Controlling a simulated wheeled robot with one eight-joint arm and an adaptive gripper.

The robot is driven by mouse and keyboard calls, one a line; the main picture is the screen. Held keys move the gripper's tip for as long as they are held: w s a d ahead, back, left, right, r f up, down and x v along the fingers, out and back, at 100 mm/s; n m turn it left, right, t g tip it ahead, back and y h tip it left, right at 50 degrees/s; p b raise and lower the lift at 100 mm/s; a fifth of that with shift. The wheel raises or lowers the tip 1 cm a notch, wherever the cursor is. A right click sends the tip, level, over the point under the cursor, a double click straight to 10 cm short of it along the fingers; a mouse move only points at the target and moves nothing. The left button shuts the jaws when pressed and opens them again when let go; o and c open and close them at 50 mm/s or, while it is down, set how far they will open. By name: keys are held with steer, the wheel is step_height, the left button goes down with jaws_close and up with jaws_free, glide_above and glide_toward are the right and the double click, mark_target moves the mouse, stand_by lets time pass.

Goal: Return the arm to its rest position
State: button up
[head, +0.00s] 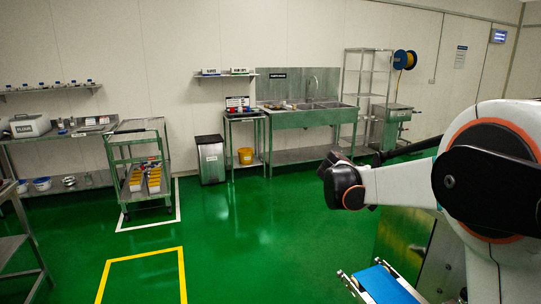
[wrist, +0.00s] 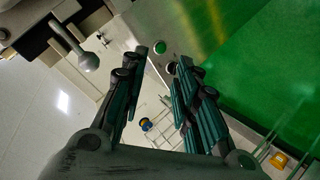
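My arm reaches in from the right edge of the head view, white with orange rings and black joint covers. Its far dark end lies over the green floor, in front of the sink area; I cannot clearly make out the gripper's fingers there. In the wrist view my gripper (wrist: 160,60) has its two dark, teal-padded fingers standing apart with nothing between them. A steel machine panel with a green button (wrist: 160,47) shows just beyond the fingertips; I cannot tell how near it is. A grey ball-ended lever (wrist: 88,61) is left of the fingers.
A blue-belted conveyor (head: 385,285) stands below my arm. A steel sink (head: 310,115), a bin (head: 211,159) and a wire rack (head: 367,90) line the back wall. A cart (head: 140,165) with yellow trays stands at left. The middle green floor (head: 255,225) is clear.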

steer(key=s+a+n+y, duration=0.1)
steer(key=s+a+y, duration=0.2)
steer(key=s, duration=0.8)
steer(key=s+a+n+y, duration=0.1)
steer(key=s+a+y, duration=0.2)
steer(key=s, duration=0.8)
steer(key=s+a+f+y, duration=0.2)
steer(key=s+a+f, duration=0.1)
steer(key=s, duration=0.5)
steer(key=s+a+f+n+t+y, duration=0.1)
steer(key=s+a+f+y, duration=0.2)
steer(key=s+a, duration=0.3)
steer(key=s, duration=0.3)
steer(key=shift+n, duration=0.3)
